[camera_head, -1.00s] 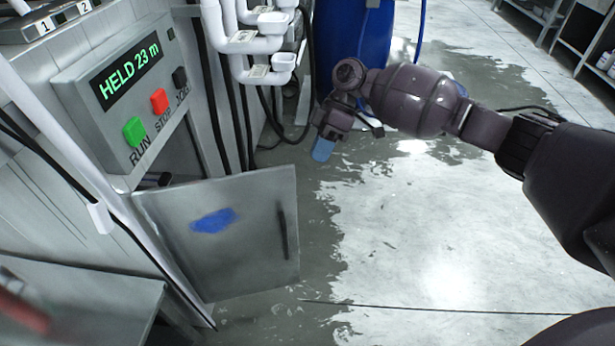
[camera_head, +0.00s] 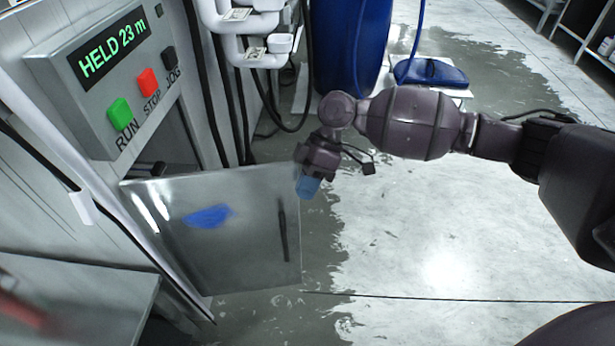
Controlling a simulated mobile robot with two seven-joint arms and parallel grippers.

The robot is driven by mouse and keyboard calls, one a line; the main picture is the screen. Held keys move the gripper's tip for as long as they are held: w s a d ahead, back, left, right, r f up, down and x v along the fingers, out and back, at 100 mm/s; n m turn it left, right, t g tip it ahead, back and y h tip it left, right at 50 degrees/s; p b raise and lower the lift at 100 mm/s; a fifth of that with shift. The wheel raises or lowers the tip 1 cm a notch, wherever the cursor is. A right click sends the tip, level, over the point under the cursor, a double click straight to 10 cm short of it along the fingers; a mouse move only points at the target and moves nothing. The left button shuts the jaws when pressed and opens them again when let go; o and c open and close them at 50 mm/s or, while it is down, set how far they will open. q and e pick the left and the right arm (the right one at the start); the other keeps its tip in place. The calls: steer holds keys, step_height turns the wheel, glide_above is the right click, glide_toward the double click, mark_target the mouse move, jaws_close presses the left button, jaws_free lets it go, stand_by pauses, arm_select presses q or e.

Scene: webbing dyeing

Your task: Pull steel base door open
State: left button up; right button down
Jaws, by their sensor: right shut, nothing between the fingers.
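The steel base door (camera_head: 245,245) stands swung out from the machine's base, with a blue smear (camera_head: 207,216) and a dark upright handle (camera_head: 283,230) near its right edge. Part of the dark opening (camera_head: 177,140) behind it shows above the door. My right gripper (camera_head: 308,186), with blue fingertips, is shut and empty. In the picture it is just right of the door's upper right corner; I cannot tell whether it touches the door. My left gripper is not in view.
A control box (camera_head: 100,85) reading "HELD 23 m" is above the door. White pipes (camera_head: 258,22) and dark hoses hang beside it. A blue barrel (camera_head: 347,45) stands behind my right gripper. A steel surface (camera_head: 75,300) is at lower left. The wet floor (camera_head: 430,240) to the right is open.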

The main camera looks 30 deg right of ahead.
steer(key=shift+s+a+f, duration=0.2)
steer(key=shift+s+a, duration=0.05)
steer(key=shift+a, duration=0.2)
arm_select(q)
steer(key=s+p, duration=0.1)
steer(key=p, duration=0.2)
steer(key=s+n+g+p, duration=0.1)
steer(key=p, duration=0.2)
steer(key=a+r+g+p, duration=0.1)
steer(key=p, duration=0.2)
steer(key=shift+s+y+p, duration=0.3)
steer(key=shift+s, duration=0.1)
arm_select(e)
steer(key=s+a+m+t, duration=0.2)
steer(key=s+a+m, duration=0.2)
steer(key=s+a, duration=0.4)
steer(key=s, duration=0.3)
steer(key=shift+s+a+m+t, duration=0.2)
steer(key=shift+a+m+t, duration=0.1)
steer(key=shift+t, duration=0.1)
